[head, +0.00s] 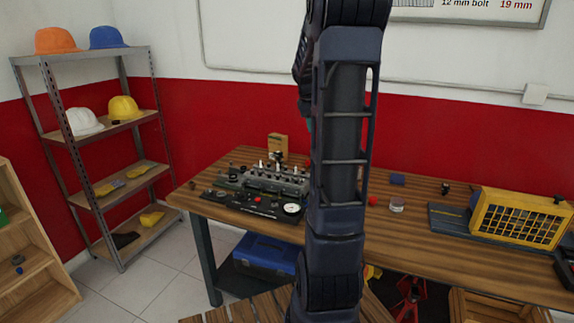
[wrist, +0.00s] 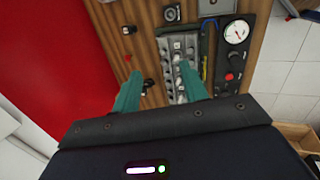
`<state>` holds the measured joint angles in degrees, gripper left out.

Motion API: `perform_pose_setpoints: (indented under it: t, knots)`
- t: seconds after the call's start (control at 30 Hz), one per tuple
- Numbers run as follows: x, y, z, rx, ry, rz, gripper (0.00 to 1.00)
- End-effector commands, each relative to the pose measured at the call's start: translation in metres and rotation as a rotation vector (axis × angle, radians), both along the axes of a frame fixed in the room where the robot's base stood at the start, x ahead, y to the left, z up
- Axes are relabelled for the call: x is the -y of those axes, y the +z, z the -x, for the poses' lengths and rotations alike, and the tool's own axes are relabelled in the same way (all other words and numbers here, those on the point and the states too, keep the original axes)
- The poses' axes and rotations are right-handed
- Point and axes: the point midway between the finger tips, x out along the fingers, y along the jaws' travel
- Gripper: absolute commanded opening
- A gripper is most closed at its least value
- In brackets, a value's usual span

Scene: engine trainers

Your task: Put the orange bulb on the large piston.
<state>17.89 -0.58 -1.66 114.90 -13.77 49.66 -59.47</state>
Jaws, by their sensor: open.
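My gripper (wrist: 158,66) shows in the wrist view as two teal fingers spread apart, with nothing between them. It points down over the workbench, next to a grey engine block (wrist: 180,52); the height above it is hard to judge. In the head view the engine block (head: 275,180) stands at the left end of the bench, and my arm hides most of the gripper. I cannot pick out the orange bulb for certain. Small dark parts stand beside the block, one of them (wrist: 148,86) by the left finger; I cannot tell which is the large piston.
The wooden bench (head: 420,236) runs along the red wall. A black panel with a gauge (head: 291,209) lies before the block. A small red item (head: 372,201), a jar (head: 397,205) and a yellow case (head: 518,218) are to the right. Shelves stand at left.

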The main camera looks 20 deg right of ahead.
Motion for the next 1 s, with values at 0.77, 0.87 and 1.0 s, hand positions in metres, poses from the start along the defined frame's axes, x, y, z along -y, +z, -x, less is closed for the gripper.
perform_pose_setpoints:
  t: [0.77, 0.87, 1.0]
  knots:
    - [-0.186, 0.02, 0.208, 0.252, -0.528, -0.349, 0.44]
    - [-0.202, 0.013, 0.235, 0.268, -0.594, -0.398, 0.44]
    - [-0.216, 0.002, 0.264, 0.28, -0.671, -0.455, 0.44]
